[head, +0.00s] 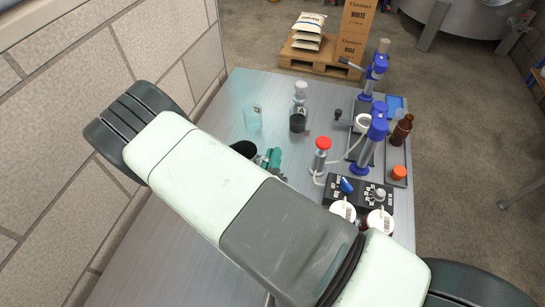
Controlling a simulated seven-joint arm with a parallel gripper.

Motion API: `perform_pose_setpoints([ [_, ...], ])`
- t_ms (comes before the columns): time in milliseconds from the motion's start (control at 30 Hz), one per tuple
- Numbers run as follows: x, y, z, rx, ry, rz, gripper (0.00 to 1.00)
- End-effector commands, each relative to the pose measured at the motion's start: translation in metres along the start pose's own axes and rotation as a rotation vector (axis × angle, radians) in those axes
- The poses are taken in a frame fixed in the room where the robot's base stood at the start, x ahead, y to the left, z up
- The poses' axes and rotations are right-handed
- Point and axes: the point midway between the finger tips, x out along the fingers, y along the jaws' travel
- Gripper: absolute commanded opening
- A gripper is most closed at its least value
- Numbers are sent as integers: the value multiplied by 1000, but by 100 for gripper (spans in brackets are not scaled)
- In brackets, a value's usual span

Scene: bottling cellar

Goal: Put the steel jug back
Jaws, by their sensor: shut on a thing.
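My gripper (271,158) shows only in part, as a small teal and grey end past the edge of my arm, low over the table's middle. My arm hides the rest of it. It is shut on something. A dark round shape (243,149) beside it may be the mouth of the steel jug; I cannot make out the jug's body or its handle. No other steel jug shows on the table. Whether the held thing touches the table cannot be seen.
The metal table (235,95) holds a clear beaker (252,118), a bottle marked A (298,121), a red-topped cylinder (320,157), blue-topped stands (371,140), a brown bottle (402,130) and a control box (362,194). The far left of the table is clear. A wall borders the left.

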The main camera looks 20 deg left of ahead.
Motion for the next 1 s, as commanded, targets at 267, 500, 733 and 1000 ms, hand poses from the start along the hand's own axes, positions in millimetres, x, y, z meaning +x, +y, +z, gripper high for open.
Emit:
perform_pose_setpoints([
  [267,0,1,-1,1,-2,-1,0],
  [500,0,2,-3,0,0,0,30],
  [733,0,2,-3,0,-1,0,35],
  [1000,-25,2,-2,-2,0,4,35],
])
